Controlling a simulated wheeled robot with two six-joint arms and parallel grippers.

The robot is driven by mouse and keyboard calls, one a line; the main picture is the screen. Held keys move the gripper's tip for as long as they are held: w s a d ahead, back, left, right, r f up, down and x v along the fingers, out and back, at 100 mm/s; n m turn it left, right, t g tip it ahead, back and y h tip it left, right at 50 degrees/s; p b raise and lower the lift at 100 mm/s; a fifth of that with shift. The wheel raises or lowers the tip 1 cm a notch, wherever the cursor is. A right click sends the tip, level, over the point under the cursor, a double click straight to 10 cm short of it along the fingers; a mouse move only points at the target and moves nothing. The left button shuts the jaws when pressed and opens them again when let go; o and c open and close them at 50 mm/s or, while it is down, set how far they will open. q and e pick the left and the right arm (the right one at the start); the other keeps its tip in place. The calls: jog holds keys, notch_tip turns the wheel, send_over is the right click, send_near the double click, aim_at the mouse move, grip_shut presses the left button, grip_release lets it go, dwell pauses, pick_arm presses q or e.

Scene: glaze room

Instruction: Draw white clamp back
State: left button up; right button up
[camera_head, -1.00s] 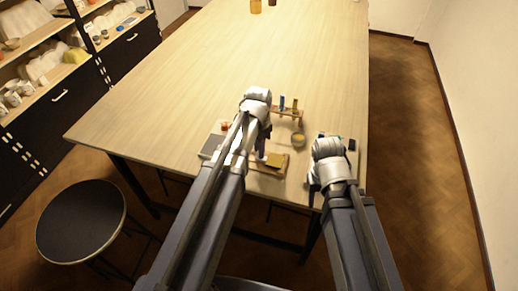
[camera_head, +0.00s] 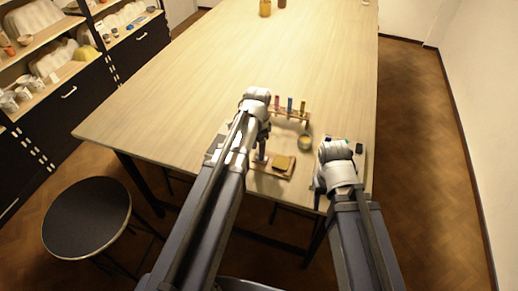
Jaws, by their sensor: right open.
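I cannot make out a white clamp for certain. A small wooden board (camera_head: 288,174) with a yellow-brown block (camera_head: 283,162) on it lies near the table's front edge. My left gripper (camera_head: 261,158) points down at the left end of this board. The arm hides much of that spot, and I cannot tell whether its jaws are open or touch anything. My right gripper (camera_head: 317,188) is open at the table's front right corner, right of the board, and is mostly hidden by its own wrist.
A wooden rack (camera_head: 293,116) with red, blue and yellow pieces stands behind the board. A small round pot (camera_head: 305,142) sits between them. A dark item (camera_head: 360,148) lies near the right edge. The table (camera_head: 220,60) is mostly clear. A stool (camera_head: 87,217) stands at left.

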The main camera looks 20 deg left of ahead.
pick_arm(q)
jog(key=shift+r, duration=0.1)
jog(key=shift+d+r+p, duration=0.1)
jog(key=shift+r+p, duration=0.45)
jog(key=shift+p, duration=0.1)
notch_tip(320, 180, up, 7)
jog(key=p, duration=0.6)
jog(key=shift+f+p, duration=0.2)
jog(key=shift+p, duration=0.1)
jog(key=shift+f, duration=0.1)
